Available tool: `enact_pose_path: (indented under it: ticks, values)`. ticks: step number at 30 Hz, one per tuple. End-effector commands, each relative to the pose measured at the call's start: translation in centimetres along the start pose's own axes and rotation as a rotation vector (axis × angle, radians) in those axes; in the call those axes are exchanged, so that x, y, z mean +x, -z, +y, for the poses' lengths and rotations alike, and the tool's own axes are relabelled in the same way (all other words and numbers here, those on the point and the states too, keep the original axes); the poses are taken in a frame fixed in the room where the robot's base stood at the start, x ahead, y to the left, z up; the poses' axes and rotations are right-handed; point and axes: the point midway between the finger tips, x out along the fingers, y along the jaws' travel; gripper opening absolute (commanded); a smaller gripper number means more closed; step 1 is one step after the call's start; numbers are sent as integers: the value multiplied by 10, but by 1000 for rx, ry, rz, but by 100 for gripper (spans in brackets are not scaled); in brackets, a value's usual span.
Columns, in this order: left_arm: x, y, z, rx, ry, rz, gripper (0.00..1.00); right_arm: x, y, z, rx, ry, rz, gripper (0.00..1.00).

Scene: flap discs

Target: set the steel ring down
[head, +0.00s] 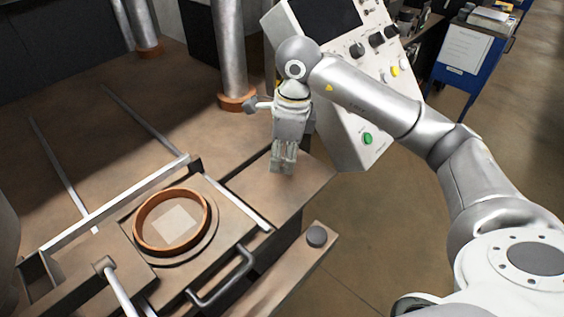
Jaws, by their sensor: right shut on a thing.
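My right gripper (283,168) points down above the brown worktop, to the right of the press plate. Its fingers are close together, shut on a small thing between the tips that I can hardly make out. No steel ring shows clearly; the small thing fits it, but the fingers hide its shape. A copper-coloured ring (143,230) lies on a round base on the plate, with a pale square patch inside it. My right gripper is apart from this ring, to its upper right. My left gripper is not in view.
A slanted control panel (357,100) with knobs and a green button stands close behind my right gripper. A steel column (230,50) rises at its left. A bent handle (222,283) and a metal rail (115,203) flank the plate. A blue cabinet (451,77) stands far right.

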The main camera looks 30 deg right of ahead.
Motion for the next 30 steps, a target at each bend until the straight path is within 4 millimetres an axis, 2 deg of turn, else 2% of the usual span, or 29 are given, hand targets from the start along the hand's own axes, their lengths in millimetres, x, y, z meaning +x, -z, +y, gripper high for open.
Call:
enact_pose_path:
  ticks: [5, 12, 26, 27, 30]
  values:
    - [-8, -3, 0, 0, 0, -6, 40, 14, -1, -10, 2, -3, 3, 14]
    - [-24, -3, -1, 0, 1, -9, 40, 38, 3, -9, 0, -2, 2, 14]
    - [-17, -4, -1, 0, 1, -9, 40, 48, 3, -9, 0, 1, 0, 14]
    - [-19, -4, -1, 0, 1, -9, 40, 45, 3, -9, 0, 1, 0, 29]
    - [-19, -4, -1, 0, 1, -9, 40, 45, 3, -9, 0, 0, 0, 42]
